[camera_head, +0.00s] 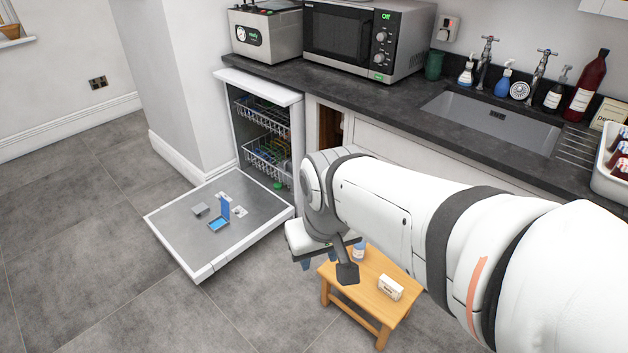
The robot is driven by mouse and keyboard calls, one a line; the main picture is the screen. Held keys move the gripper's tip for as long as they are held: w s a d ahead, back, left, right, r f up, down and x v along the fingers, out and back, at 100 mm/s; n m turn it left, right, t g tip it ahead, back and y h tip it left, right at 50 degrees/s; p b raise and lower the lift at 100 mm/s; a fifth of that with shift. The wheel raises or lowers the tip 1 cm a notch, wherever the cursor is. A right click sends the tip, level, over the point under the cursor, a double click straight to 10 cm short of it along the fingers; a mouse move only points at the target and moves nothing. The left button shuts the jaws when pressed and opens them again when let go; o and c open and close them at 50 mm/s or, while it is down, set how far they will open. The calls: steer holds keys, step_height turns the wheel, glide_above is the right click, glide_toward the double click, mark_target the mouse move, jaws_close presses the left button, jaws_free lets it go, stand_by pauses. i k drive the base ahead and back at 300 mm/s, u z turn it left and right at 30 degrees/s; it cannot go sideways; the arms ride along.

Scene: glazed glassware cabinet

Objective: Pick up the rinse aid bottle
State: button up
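A small bottle (358,252) with a pale label and a bluish body stands on a low wooden stool (376,276). It looks like the rinse aid bottle, but its label is too small to read. My gripper (318,264) hangs just left of the bottle in the picture, over the floor and the stool's left edge. My wrist and arm hide part of the stool. The gripper's fingers are small and partly covered, so their opening is unclear. I see nothing held in them.
A white box (390,287) lies on the stool's front right. The dishwasher (265,130) stands open, its lowered door (165,220) low over the floor at left. The worktop (395,103) carries a microwave (365,40), a sink and several bottles. Floor at left is clear.

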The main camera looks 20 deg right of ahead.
mark_target(358, 249)
steer(key=u, duration=0.05)
steer(key=i, duration=1)
steer(key=z, duration=0.05)
